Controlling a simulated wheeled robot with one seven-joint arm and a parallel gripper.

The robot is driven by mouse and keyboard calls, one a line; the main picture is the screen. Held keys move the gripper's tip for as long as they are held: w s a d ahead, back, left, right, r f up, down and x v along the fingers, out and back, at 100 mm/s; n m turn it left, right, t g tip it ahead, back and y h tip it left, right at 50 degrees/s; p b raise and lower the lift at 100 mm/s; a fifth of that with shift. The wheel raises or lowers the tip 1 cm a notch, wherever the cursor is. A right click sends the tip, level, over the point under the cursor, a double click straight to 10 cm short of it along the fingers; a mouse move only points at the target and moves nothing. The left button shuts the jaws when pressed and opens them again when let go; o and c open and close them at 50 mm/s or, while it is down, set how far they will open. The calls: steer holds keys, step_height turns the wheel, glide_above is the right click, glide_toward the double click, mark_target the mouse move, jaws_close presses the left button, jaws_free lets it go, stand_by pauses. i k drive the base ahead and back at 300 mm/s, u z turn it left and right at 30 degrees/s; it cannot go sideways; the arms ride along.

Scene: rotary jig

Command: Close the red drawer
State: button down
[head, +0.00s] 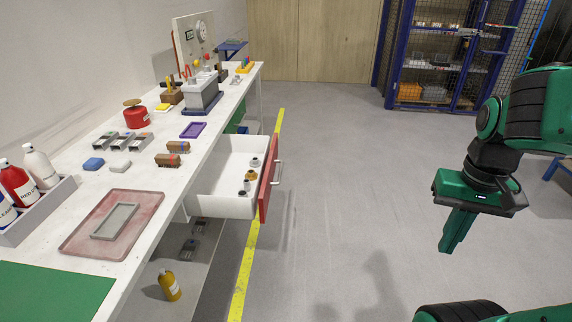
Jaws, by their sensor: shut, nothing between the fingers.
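The red drawer (268,178) is pulled out from under the white workbench, its red front facing right with a pale bar handle (277,173). Its white inside shows several small dark and brass-coloured parts. My green gripper (449,248) hangs in the air at the right, fingers pointing down and together, empty. It is well to the right of the drawer front and apart from it.
The workbench (205,160) runs along the left with bottles, a pink tray, brushes and a jig on top. A yellow bottle (169,286) stands on the lower shelf. The floor between drawer and gripper is clear. A blue-framed cage (437,55) stands at the back.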

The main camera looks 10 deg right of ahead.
mark_target(213, 192)
steer(key=u, duration=0.05)
steer(key=i, duration=1)
steer(key=z, duration=0.05)
